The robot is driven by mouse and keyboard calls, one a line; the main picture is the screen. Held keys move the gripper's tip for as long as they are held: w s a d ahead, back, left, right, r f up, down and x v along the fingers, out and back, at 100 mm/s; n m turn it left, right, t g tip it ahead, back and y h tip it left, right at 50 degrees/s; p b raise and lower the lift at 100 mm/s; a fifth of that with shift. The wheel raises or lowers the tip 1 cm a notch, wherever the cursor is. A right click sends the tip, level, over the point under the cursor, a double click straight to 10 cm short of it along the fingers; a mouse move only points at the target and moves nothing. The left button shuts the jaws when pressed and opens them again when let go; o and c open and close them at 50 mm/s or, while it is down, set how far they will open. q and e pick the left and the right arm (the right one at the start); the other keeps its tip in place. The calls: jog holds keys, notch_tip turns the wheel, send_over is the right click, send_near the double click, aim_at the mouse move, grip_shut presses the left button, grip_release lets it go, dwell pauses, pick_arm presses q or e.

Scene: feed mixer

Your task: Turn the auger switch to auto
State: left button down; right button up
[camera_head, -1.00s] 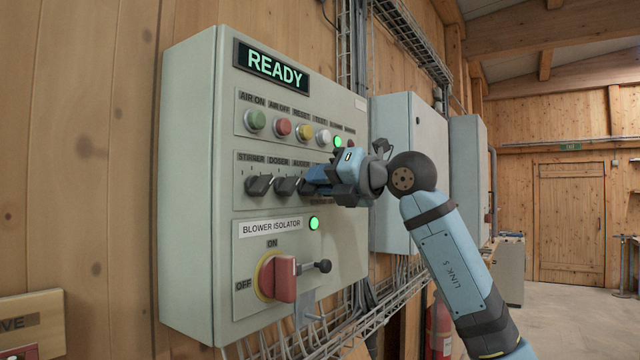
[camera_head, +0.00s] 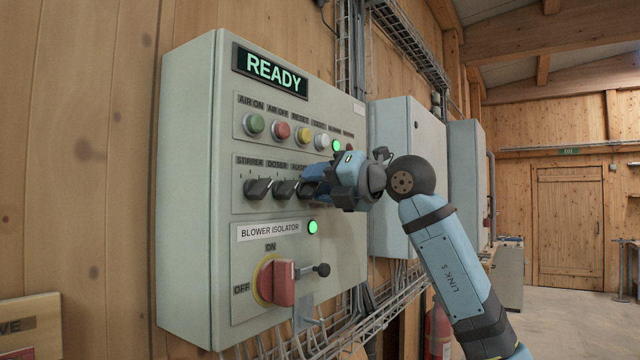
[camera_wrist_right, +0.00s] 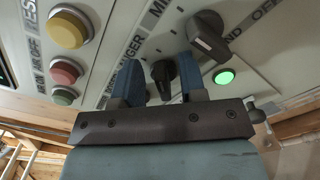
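The grey control panel (camera_head: 187,200) has a row of black switches under the labels STIRRER, DOSER and a third, partly covered label. The stirrer switch (camera_head: 258,188) and doser switch (camera_head: 284,189) show clear. My right gripper (camera_head: 312,182) is at the third switch, the auger switch, and mostly hides it in the head view. In the right wrist view a black knob (camera_wrist_right: 163,78) sits between the two blue fingers, with a small gap visible beside it, so the fingers look open around it. Its pointer setting cannot be read. My left gripper is not in view.
Above the switches is a row of push buttons, including a yellow button (camera_head: 303,134). Below are a lit green lamp (camera_head: 313,227) and the red blower isolator handle (camera_head: 284,282). The wrist view shows another black knob (camera_wrist_right: 208,35) close to the fingers. A READY display (camera_head: 270,69) is lit.

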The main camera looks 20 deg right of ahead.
jog(key=b+v, duration=0.3)
jog(key=v, duration=1)
jog(key=shift+s+d+b, duration=0.25)
jog(key=shift+s+b, duration=0.05)
